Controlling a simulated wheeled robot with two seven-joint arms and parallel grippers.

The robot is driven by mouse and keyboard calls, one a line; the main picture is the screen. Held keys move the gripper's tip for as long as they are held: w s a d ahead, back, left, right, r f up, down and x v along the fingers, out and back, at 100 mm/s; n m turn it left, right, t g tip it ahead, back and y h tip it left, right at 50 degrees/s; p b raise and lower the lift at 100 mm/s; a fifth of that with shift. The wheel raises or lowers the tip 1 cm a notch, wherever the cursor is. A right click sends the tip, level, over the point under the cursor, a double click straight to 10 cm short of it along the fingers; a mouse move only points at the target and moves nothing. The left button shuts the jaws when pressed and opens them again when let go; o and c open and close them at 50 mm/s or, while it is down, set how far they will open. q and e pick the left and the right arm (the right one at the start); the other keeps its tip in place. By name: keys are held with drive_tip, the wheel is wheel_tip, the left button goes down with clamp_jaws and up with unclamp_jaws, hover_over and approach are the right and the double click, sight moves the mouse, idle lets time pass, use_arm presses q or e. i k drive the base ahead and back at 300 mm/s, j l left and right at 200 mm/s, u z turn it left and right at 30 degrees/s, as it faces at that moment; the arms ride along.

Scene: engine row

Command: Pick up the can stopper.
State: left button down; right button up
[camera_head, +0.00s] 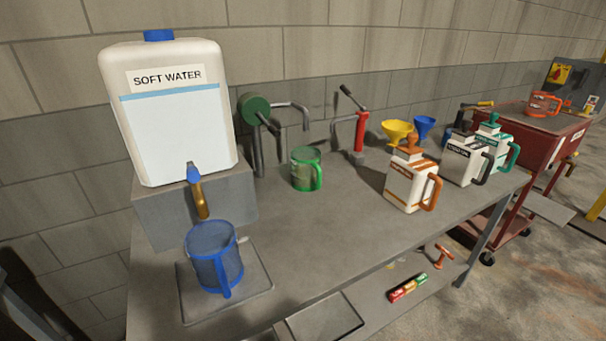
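A white can with an orange handle (402,186) stands upright near the front right edge of the bench. An orange knob-shaped stopper (409,146) sits on its top. A white can with a dark handle (461,160) and a white can with a green handle (496,140) stand behind it to the right; the green one has a green stopper (493,119) on top. An orange T-shaped piece (441,253) lies on the lower shelf; I cannot tell if it is a stopper. Neither of my grippers is in view.
A soft water tank (175,135) stands on a grey block at left, above a blue jug (213,262). A green jug (306,168), red hand pump (360,130), yellow funnel (397,131) and blue funnel (424,126) stand along the back. The bench's front middle is clear.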

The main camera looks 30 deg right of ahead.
sight(409, 149)
drive_tip(key=z, duration=1.75)
drive_tip(key=i+l, duration=0.2)
drive_tip(key=l, duration=0.15)
drive_tip(key=u, duration=0.05)
